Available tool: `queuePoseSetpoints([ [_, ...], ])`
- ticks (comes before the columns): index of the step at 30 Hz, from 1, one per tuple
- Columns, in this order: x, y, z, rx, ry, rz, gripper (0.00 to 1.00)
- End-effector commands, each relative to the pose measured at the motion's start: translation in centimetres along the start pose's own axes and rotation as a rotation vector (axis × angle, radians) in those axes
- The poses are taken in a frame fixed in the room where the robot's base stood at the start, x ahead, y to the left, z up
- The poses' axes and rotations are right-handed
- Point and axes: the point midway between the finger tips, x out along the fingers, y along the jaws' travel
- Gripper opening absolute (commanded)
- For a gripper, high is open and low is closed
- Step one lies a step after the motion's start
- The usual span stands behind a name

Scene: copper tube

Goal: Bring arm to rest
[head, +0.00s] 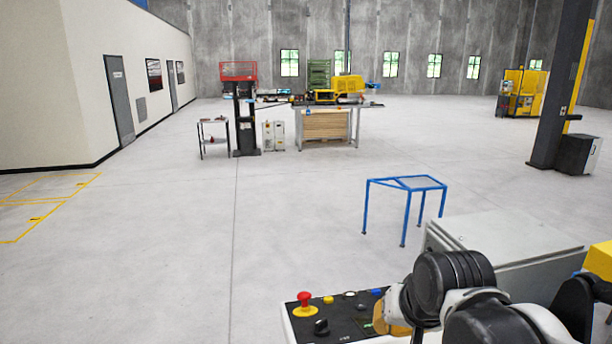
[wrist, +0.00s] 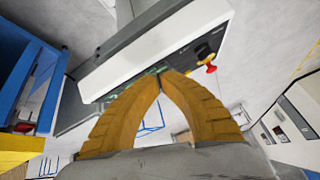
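My arm shows at the lower right of the head view, folded low with its dark joints close to the camera. My gripper (wrist: 160,73) has two yellow-orange fingers, and their tips meet in the wrist view with an empty arch between them. In the head view the gripper (head: 390,318) is partly hidden by the arm's dark wrist joint. It is close to a dark control panel (head: 345,318) with a red button; I cannot tell whether they touch. No object shows in the gripper.
A blue-framed stand (head: 405,184) is on the floor beyond the panel. A workbench (head: 330,105) with yellow equipment and a red-topped lift (head: 238,72) stand farther back. A dark column (head: 560,85) rises at the right. The grey floor at centre and left is clear.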

Motion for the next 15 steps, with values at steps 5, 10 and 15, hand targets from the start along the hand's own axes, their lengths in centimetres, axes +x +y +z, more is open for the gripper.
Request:
queuePoseSetpoints([
  [5, -2.7, 2.6, 4.2, -0.091, 0.047, 0.020, 0.00],
  [10, -3.8, 4.3, 7.3, -0.164, 0.080, 0.040, 0.00],
  [15, -1.4, 5.4, 10.1, -0.198, 0.094, 0.050, 0.00],
])
